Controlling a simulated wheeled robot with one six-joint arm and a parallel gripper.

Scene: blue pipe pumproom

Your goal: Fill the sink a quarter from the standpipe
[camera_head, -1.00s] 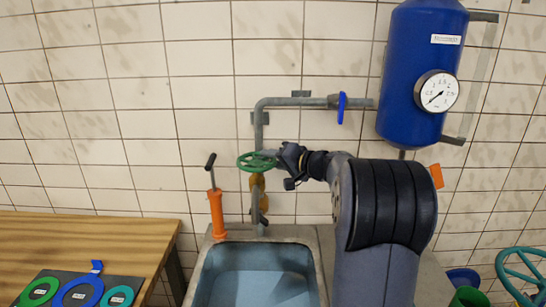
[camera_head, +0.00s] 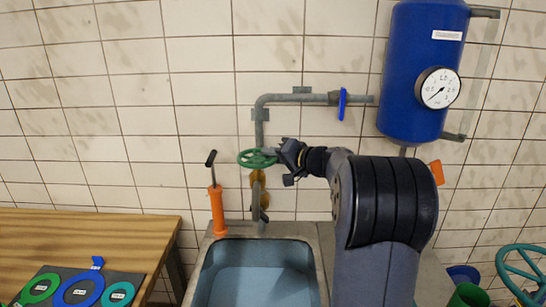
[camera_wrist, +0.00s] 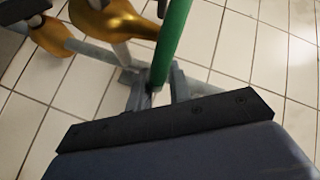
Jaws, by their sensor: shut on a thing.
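The standpipe (camera_head: 259,131) is a grey pipe on the tiled wall behind the sink, with a green handwheel (camera_head: 252,158) and a brass valve body (camera_head: 257,178) below it. Its lower end points down over the sink's back edge. My gripper (camera_head: 280,159) reaches the handwheel from the right and is shut on its rim. In the wrist view the green rim (camera_wrist: 173,38) runs between the fingers (camera_wrist: 160,88). The metal sink (camera_head: 210,262) is below, with a flat blue-grey surface inside that looks like water. I cannot make out a stream from the pipe or the depth.
A blue tank with a gauge (camera_head: 438,88) hangs at upper right. A blue lever (camera_head: 342,104) sits on the horizontal pipe. An orange hand pump (camera_head: 217,210) stands at the sink's left. A wooden bench (camera_head: 90,228) holds rings; buckets (camera_head: 466,285) and another wheel (camera_head: 525,275) are at lower right.

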